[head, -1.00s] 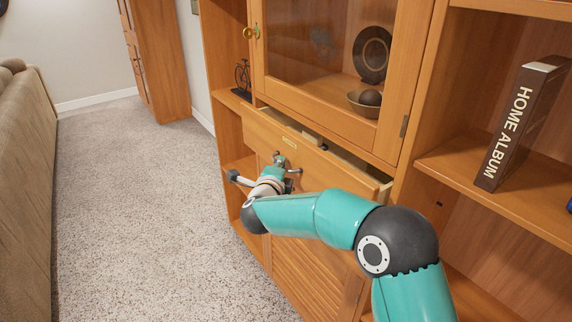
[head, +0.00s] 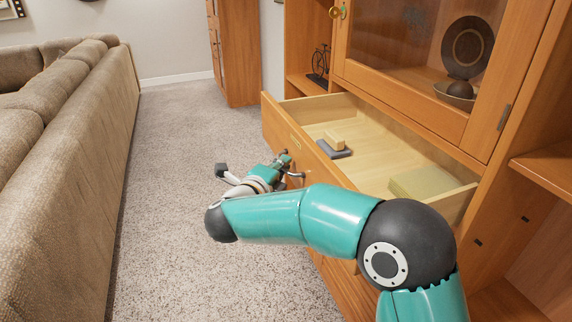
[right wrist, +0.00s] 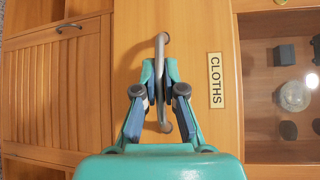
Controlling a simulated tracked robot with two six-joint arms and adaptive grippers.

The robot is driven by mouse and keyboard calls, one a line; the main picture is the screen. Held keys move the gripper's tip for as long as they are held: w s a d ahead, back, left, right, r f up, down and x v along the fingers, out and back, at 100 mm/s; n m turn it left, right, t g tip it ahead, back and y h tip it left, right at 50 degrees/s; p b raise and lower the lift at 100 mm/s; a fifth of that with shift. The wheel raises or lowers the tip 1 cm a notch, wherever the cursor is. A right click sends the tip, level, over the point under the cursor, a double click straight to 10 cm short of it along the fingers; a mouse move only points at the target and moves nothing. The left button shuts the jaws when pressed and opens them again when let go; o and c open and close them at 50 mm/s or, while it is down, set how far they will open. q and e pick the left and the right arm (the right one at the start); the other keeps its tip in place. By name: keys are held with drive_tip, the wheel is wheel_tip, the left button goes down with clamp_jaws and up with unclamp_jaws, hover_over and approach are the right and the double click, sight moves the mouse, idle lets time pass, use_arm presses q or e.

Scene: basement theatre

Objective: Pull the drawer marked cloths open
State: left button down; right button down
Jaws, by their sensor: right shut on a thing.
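The drawer marked cloths (head: 300,150) stands well out of the wooden cabinet, and its inside shows in the head view. Its CLOTHS label (right wrist: 215,80) is beside the handle in the right wrist view. My right gripper (head: 287,166) is at the drawer front. In the right wrist view my right gripper (right wrist: 159,80) is shut on the metal bar handle (right wrist: 163,45). Inside the drawer lie a grey item with a light block (head: 334,140) on it, and a pale folded stack (head: 422,182) near the right side. My left gripper is not in view.
A beige sofa (head: 70,170) runs along the left, with open carpet (head: 170,200) between it and the cabinet. A glass-fronted door (head: 420,50) is above the drawer. A bicycle ornament (head: 320,65) stands on a side shelf. Open shelves are at the right.

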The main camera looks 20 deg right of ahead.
drive_tip(key=shift+a+f, duration=0.15)
drive_tip(key=shift+f, duration=0.1)
drive_tip(key=c, duration=1.2)
unclamp_jaws()
drive_tip(key=shift+c, duration=0.2)
drive_tip(key=shift+r, duration=0.1)
drive_tip(key=v, duration=1.2)
